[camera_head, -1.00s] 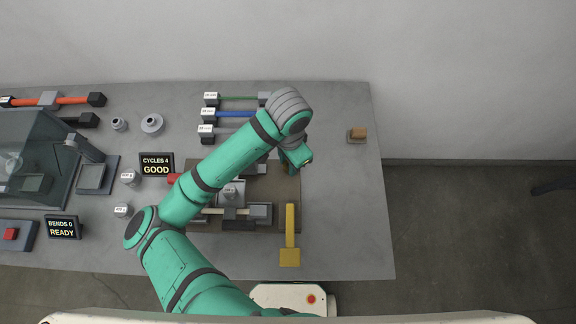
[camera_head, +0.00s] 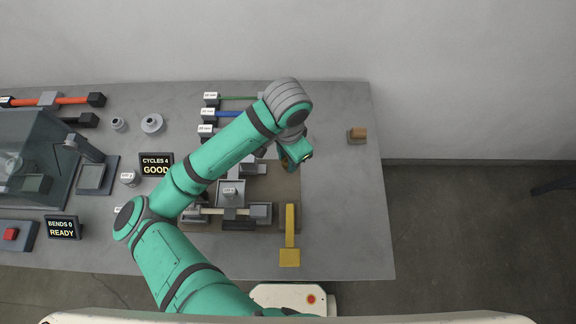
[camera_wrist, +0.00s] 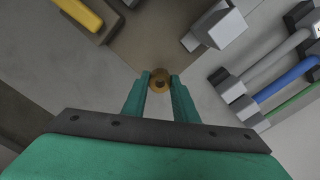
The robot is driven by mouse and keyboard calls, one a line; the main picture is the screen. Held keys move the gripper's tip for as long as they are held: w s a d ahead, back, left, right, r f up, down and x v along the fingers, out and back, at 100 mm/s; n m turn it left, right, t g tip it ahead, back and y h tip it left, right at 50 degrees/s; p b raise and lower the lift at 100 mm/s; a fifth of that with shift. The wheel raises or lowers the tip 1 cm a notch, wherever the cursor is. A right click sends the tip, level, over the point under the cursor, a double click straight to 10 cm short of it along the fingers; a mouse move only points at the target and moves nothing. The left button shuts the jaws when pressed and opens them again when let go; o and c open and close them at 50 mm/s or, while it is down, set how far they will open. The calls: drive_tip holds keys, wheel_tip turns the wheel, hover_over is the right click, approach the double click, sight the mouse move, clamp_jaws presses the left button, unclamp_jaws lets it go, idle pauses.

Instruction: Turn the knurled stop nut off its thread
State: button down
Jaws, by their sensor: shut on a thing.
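The knurled stop nut (camera_wrist: 159,79) is a small round brass piece with a dark centre in the wrist view. The two green fingers of my gripper (camera_wrist: 160,86) are shut on it, one on each side. A brass-coloured bit shows in the head view beside my wrist, near the right part of the brown board (camera_head: 288,188).
A yellow bar (camera_head: 290,235) lies at the board's front right. A grey clamp with a pale rod (camera_head: 230,211) is on the board. Cable samples, including a blue one (camera_head: 230,113), lie behind it. A small brown block (camera_head: 358,135) stands at right. The table's right side is mostly clear.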

drive_tip(key=shift+d+r, duration=0.1)
drive_tip(key=shift+r, duration=1.35)
drive_tip(key=shift+w, duration=0.15)
